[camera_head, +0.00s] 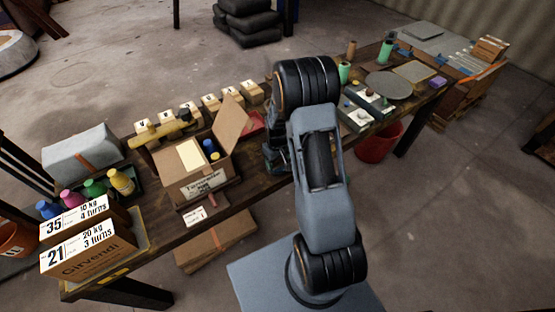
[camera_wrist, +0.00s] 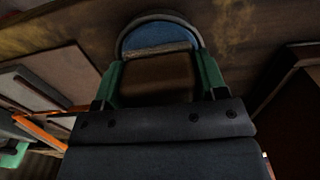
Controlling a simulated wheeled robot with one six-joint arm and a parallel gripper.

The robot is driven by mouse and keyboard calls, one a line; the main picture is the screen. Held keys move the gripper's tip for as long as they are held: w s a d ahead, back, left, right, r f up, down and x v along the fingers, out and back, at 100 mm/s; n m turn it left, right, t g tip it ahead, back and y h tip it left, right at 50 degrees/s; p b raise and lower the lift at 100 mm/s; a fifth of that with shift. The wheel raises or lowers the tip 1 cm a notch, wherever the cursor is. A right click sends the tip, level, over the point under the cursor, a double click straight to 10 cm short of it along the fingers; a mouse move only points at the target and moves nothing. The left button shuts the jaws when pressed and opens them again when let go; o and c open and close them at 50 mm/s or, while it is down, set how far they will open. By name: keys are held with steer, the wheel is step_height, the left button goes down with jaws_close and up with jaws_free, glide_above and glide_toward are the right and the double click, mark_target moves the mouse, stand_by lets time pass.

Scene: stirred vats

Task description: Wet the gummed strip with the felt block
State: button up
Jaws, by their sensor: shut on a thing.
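My gripper (camera_wrist: 158,88) has green fingers, shut on a brown block with a pale tan far edge, which looks like the felt block (camera_wrist: 155,78). A round blue dish with a grey rim (camera_wrist: 158,17) lies just beyond the block's tan edge; I cannot tell whether they touch. In the head view my arm hides the gripper and the block. An open cardboard carton (camera_head: 228,168) stands on the bench left of my arm, with a pale rectangle (camera_head: 190,155) on one flap. I cannot tell which thing is the gummed strip.
Several small numbered boxes (camera_head: 210,104) line the back of the bench. Coloured bottles (camera_head: 121,181) and weight-marked boxes (camera_head: 90,250) crowd its left end. A round grey plate (camera_head: 387,85) lies right of my arm. A red bucket (camera_head: 378,143) stands below the bench.

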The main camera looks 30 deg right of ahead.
steer(key=shift+s, duration=0.1)
steer(key=shift+r+p, duration=2.35)
steer(key=shift+r, duration=1.15)
steer(key=shift+d, duration=0.1)
